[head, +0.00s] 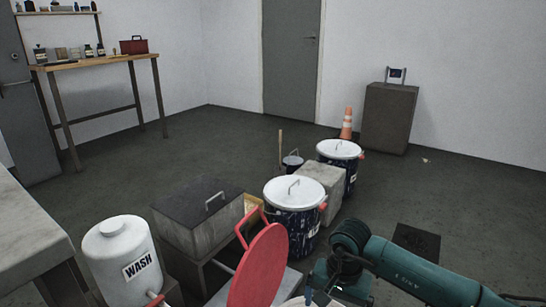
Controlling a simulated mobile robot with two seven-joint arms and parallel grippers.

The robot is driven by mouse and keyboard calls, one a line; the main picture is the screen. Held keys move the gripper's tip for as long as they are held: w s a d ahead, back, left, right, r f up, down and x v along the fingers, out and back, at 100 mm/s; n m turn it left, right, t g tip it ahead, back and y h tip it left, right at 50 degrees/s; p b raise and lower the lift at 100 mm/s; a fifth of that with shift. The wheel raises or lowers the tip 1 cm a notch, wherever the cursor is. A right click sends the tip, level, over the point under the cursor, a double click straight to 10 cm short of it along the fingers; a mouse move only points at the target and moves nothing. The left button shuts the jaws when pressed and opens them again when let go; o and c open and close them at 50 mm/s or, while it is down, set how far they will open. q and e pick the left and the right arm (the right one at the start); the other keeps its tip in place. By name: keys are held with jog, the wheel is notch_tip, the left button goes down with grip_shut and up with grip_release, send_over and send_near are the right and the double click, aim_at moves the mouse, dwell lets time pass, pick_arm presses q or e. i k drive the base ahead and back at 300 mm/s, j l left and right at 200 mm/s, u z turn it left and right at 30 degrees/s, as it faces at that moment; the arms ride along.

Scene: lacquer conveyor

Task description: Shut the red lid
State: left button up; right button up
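The red lid (260,268) is a round disc with a red loop handle at its upper left. It stands tilted up, nearly on edge, at the bottom centre of the head view. Its lower edge is cut off by the frame. A bit of a white rounded surface shows at the bottom edge, just right of the lid. My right arm comes in from the right, and my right gripper (324,289) is low in the frame, right of the lid and apart from it. Its fingers cannot be made out. My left gripper is not in view.
A white WASH tank (122,262) stands left of the lid. A grey box with a dark handled top (197,209) is behind it. White-lidded drums (294,193) and a concrete block (322,182) stand beyond. A workbench (20,238) is at left; open floor lies farther back.

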aim_at(258, 278)
jog(key=k+l, duration=0.15)
jog(key=k, duration=0.3)
jog(key=k+l, duration=0.15)
jog(key=k, duration=0.3)
